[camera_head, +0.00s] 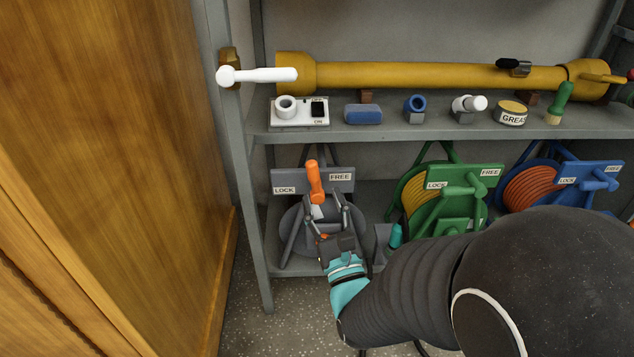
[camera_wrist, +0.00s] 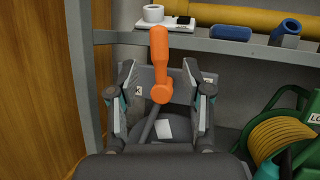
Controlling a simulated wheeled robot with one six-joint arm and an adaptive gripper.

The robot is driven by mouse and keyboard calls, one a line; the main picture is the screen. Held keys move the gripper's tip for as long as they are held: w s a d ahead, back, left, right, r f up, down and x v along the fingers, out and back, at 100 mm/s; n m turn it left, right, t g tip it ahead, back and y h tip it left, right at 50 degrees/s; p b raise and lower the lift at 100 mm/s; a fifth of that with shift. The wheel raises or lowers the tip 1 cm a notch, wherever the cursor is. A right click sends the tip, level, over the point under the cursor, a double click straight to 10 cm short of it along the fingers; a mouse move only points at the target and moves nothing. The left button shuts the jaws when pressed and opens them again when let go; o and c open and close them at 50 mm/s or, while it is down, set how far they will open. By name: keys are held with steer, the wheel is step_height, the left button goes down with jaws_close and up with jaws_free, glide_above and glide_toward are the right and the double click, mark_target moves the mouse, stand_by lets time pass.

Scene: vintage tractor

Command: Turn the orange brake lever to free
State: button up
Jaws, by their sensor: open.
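The orange brake lever (camera_head: 314,180) stands nearly upright in front of a grey plate (camera_head: 322,188) on the left reel, between its LOCK label (camera_head: 284,190) and its FREE label (camera_head: 340,177). My gripper (camera_head: 322,210) is open just in front of and below the lever. In the wrist view the lever (camera_wrist: 159,55) shows between the two spread fingers of my gripper (camera_wrist: 160,78), its handle reaching up beyond them. No contact with a finger is visible. The labels are mostly hidden behind the fingers in the wrist view.
A green reel (camera_head: 460,205) and a blue reel (camera_head: 590,172) stand to the right. The shelf above (camera_head: 400,132) holds a white switch box (camera_head: 292,118), a blue block and a yellow tube (camera_head: 430,76). A wooden panel (camera_head: 120,160) is at the left.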

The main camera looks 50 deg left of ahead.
steer(key=v, duration=0.4)
steer(key=shift+d+f, duration=0.15)
steer(key=shift+d, duration=0.05)
